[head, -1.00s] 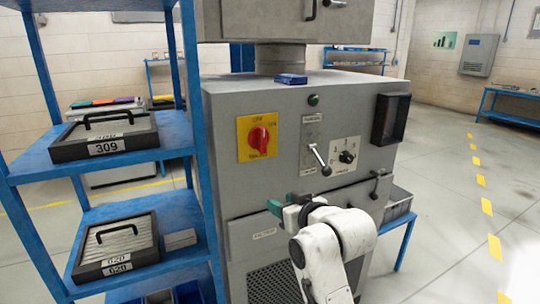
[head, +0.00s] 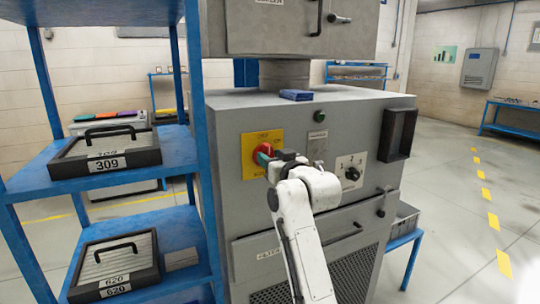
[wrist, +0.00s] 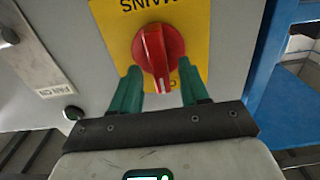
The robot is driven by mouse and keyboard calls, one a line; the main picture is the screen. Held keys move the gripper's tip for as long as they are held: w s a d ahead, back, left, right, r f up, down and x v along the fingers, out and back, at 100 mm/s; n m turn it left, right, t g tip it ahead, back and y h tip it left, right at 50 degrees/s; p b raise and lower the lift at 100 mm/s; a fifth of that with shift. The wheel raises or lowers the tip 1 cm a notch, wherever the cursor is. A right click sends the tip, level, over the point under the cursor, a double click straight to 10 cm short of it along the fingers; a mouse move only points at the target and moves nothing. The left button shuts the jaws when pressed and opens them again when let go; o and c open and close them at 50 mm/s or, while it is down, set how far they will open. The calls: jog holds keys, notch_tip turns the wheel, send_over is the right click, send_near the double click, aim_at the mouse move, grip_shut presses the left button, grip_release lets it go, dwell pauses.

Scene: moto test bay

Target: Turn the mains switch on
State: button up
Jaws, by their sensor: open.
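The mains switch (head: 264,152) is a red rotary knob on a yellow plate (head: 249,162) on the front of the grey machine. In the wrist view the red knob (wrist: 158,52) fills the upper middle, with the word MAINS printed upside down on the plate. My gripper (wrist: 160,88) is open, its two green fingers on either side of the knob's lower part. I cannot tell whether the fingers touch the knob. In the head view my gripper (head: 268,158) is at the plate, and my white wrist hides part of the knob and plate.
A selector dial (head: 352,174) and a dark box (head: 397,134) are right of the plate. A blue shelf rack (head: 180,150) stands close on the left. A small blue box (head: 296,95) lies on top of the machine.

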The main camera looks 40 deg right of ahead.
jog(key=shift+w+d, duration=0.15)
jog(key=shift+w, duration=0.4)
jog(key=shift+c, duration=0.3)
grip_shut()
